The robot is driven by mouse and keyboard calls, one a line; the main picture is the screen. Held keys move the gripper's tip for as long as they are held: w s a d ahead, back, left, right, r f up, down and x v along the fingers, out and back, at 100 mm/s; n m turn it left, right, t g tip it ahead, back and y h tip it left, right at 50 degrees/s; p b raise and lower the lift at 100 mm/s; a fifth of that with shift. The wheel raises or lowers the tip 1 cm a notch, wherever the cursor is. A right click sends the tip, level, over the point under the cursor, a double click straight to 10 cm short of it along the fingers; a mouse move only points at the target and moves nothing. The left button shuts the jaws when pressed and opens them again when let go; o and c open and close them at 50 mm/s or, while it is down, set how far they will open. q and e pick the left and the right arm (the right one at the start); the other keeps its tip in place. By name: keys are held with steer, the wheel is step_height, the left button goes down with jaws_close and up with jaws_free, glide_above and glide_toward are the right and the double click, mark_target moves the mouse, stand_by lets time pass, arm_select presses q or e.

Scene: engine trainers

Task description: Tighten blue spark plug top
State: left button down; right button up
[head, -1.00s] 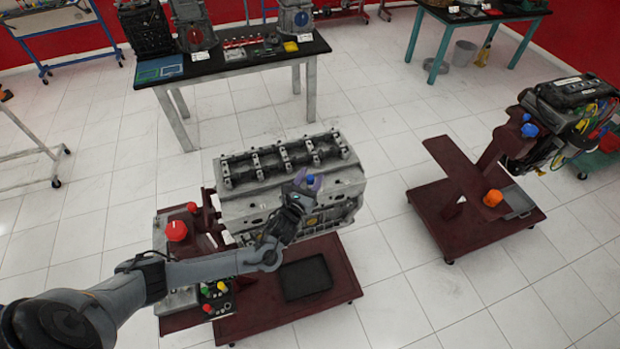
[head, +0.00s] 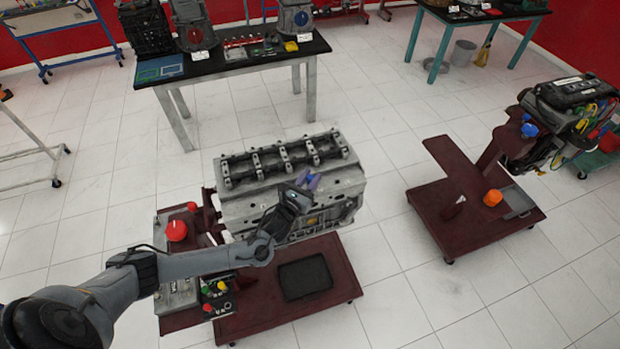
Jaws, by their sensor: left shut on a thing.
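My left gripper (head: 309,181) is at the front upper edge of the grey engine block (head: 240,212), its purple-tinted fingers pointing up and right. It is shut on a small blue piece, which looks like the blue spark plug top (head: 315,183). The fingers hide most of the piece, and I cannot tell how deep it sits in the block. The block rests on a dark red wheeled stand. My right gripper is not in view.
A black tray (head: 304,277) lies on the stand's base, near a control box (head: 216,297) with coloured buttons. A red knob (head: 176,230) stands at the left. A second engine stand (head: 470,226) is at the right, with clear tiled floor between.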

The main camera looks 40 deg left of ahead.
arm_select(q)
steer(key=m+h, duration=0.1)
steer(key=h, duration=0.1)
steer(key=shift+a+m+h, duration=0.15)
steer(key=shift+m+h, duration=0.15)
steer(key=shift+f+m+h+b, duration=0.1)
steer(key=shift+m+h+b, duration=0.2)
steer(key=shift+m+h, duration=0.25)
steer(key=m+h+b, duration=0.1)
steer(key=h, duration=0.1)
steer(key=shift+f+m+h, duration=0.1)
steer(key=shift+m+h, duration=0.15)
steer(key=shift+h, duration=0.1)
steer(key=m+h+b, duration=0.1)
steer(key=h+b, duration=0.1)
steer(key=m+g+h+b, duration=0.1)
steer(key=m+h+b, duration=0.1)
steer(key=shift+g+h+b, duration=0.3)
steer(key=shift+b, duration=0.05)
steer(key=shift+m+g+h+b, duration=0.4)
steer(key=shift+m+h+b, duration=0.1)
steer(key=shift+h+b, duration=0.15)
steer(key=shift+r, duration=0.2)
steer(key=c, duration=0.9)
jaws_free()
steer(key=shift+c, duration=0.2)
